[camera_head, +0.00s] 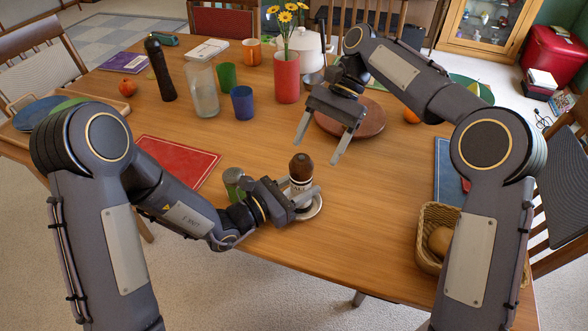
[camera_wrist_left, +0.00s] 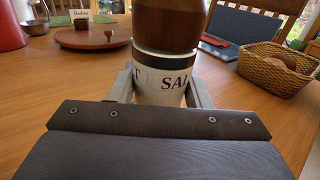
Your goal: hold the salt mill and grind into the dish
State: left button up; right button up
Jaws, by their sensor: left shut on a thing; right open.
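The salt mill (camera_head: 301,170) has a brown wooden top and a white body with dark lettering. It stands upright over a small pale dish (camera_head: 316,208) near the table's front edge; whether it touches the dish is hidden. My left gripper (camera_head: 305,199) is shut around the mill's white body. My right gripper (camera_head: 318,150) is open and empty, above and to the right of the mill's top.
A red placemat (camera_head: 178,162) lies left, a bread basket (camera_head: 432,226) right. Behind are a round wooden board (camera_head: 364,120), a red vase (camera_head: 286,80), and a glass (camera_head: 203,95). The table right of the mill is clear.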

aim_at(293, 167)
jog(key=w+d+f+m+g+y, duration=0.25)
jog(key=d+f+m+y, duration=0.35)
jog(key=y, duration=0.5)
jog(key=shift+m, duration=0.6)
jog(key=x, duration=1.2)
jog(key=shift+w+a+r, duration=0.15)
jog(key=shift+w+a, duration=0.05)
jog(key=shift+a, duration=0.1)
jog(key=c, duration=1)
jog(key=shift+t, duration=0.35)
jog(key=shift+m+t+y, duration=0.3)
jog(key=shift+m+t, duration=0.1)
